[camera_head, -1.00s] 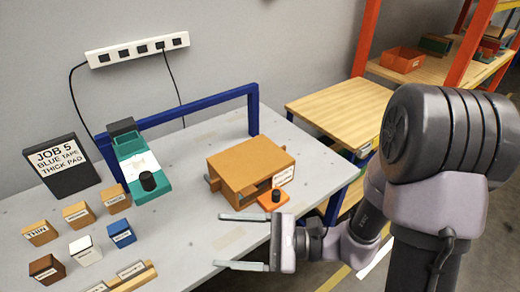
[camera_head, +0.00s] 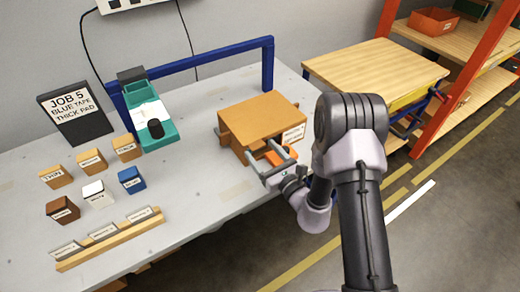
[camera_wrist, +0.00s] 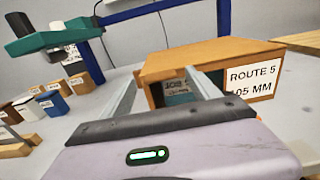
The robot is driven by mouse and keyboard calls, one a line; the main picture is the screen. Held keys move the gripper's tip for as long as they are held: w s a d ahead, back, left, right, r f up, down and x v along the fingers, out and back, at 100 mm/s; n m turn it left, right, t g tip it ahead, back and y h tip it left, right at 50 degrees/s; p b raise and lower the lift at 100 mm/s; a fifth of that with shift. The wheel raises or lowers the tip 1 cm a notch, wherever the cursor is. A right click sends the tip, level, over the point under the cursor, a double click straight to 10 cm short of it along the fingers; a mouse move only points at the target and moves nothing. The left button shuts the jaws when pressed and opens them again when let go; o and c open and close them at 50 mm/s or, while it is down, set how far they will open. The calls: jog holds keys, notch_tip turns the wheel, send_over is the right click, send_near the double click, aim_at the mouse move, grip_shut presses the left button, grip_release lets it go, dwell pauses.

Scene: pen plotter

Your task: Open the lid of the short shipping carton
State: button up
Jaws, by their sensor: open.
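The short shipping carton (camera_head: 262,112) is a brown box near the table's right edge, its flat top in place. In the wrist view the fingers (camera_wrist: 162,85) flank the left part of that front. I cannot tell whether they touch it. An orange block (camera_head: 276,157) is partly hidden by my gripper.
A teal device (camera_head: 158,125) stands left of the carton, with a blue frame (camera_head: 205,60) behind. Small blocks, including a blue one (camera_head: 131,180), and a label rack (camera_head: 110,240) are at left. A wooden-topped stand (camera_head: 375,72) is to the right. The table's middle is clear.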

jog(key=shift+x, duration=0.95)
grip_shut()
